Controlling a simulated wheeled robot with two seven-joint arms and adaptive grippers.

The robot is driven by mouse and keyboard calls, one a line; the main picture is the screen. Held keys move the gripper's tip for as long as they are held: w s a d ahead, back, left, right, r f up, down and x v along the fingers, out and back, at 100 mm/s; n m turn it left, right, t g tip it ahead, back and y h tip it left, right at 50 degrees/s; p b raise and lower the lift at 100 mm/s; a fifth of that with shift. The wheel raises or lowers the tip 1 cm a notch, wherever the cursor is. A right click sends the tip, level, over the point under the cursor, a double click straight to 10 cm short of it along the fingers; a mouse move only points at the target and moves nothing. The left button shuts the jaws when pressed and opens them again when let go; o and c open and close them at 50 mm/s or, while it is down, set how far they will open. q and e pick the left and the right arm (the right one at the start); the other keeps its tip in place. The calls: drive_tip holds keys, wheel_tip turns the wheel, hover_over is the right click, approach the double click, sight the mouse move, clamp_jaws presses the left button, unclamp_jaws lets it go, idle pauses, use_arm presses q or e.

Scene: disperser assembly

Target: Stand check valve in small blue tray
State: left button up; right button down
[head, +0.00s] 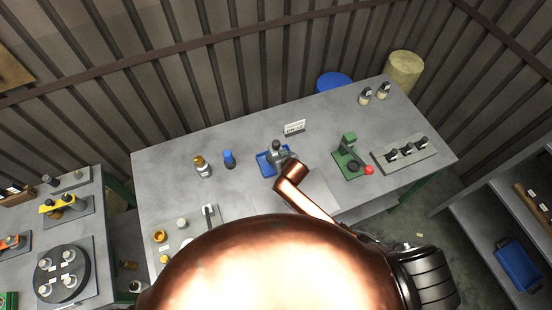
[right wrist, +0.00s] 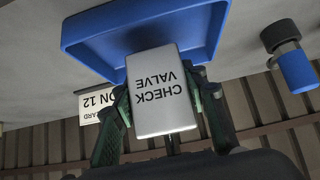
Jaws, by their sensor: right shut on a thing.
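The small blue tray (head: 264,168) lies on the grey table in the head view. It also fills the top of the right wrist view (right wrist: 80,35). My right gripper (head: 284,155) is over the tray's right part. In the right wrist view its green fingers (right wrist: 163,122) are shut on the check valve (right wrist: 160,92), a pale block whose label reads upside down. The valve overlaps the tray in that view; I cannot tell whether it touches the tray floor. In the head view the valve is hard to separate from the gripper. My left gripper is not in view.
A green press with a red knob (head: 349,155) and a grey rack (head: 404,153) stand to the right. Table between is clear.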

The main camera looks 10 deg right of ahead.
drive_tip(key=shift+w+f, duration=0.15)
drive_tip(key=shift+f, duration=1.4)
drive_tip(key=shift+f, duration=0.15)
drive_tip(key=c, duration=1.2)
unclamp_jaws()
drive_tip(key=v, duration=1.2)
